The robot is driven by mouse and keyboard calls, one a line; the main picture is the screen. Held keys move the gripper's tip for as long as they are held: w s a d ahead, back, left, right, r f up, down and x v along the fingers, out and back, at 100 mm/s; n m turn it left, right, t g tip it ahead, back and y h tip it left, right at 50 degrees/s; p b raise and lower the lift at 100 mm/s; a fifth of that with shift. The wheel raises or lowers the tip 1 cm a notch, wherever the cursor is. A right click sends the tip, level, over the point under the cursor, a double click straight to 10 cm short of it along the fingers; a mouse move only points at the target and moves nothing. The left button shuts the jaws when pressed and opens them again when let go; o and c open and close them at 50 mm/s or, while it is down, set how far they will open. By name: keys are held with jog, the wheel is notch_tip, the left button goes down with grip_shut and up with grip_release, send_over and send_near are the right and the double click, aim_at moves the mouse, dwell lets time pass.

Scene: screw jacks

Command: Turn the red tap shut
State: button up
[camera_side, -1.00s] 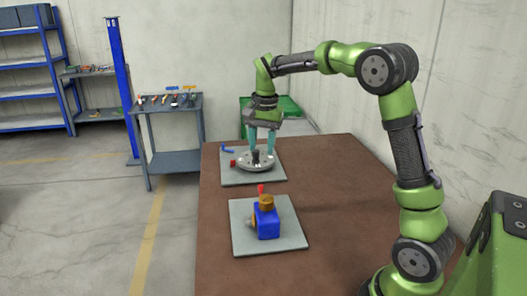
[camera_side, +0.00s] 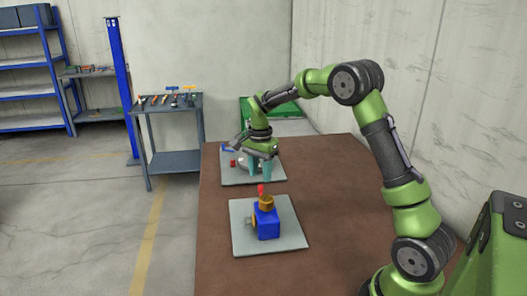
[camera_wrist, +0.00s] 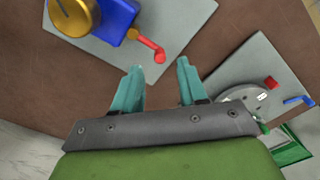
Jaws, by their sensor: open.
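The red tap is a small red lever (camera_side: 261,189) with a rounded end, on a blue block (camera_side: 267,226) with brass parts (camera_side: 266,204). The block stands on the near grey plate (camera_side: 285,242). In the wrist view the lever (camera_wrist: 151,45) points from the blue block (camera_wrist: 117,18) toward my fingers. My gripper (camera_side: 260,172) is above the table, on the far side of the tap. Its two teal fingers (camera_wrist: 158,68) are open and empty. The lever's round end shows just ahead of the gap between them; no contact is visible.
A far grey plate (camera_side: 232,178) behind my gripper carries a round grey disc (camera_wrist: 245,97), a red block (camera_wrist: 271,82) and a blue handle (camera_wrist: 298,101). The brown table (camera_side: 340,215) is clear to the right of the near plate.

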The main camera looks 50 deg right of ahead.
aim_at(260, 185)
jog(key=shift+f, duration=2.35)
grip_shut()
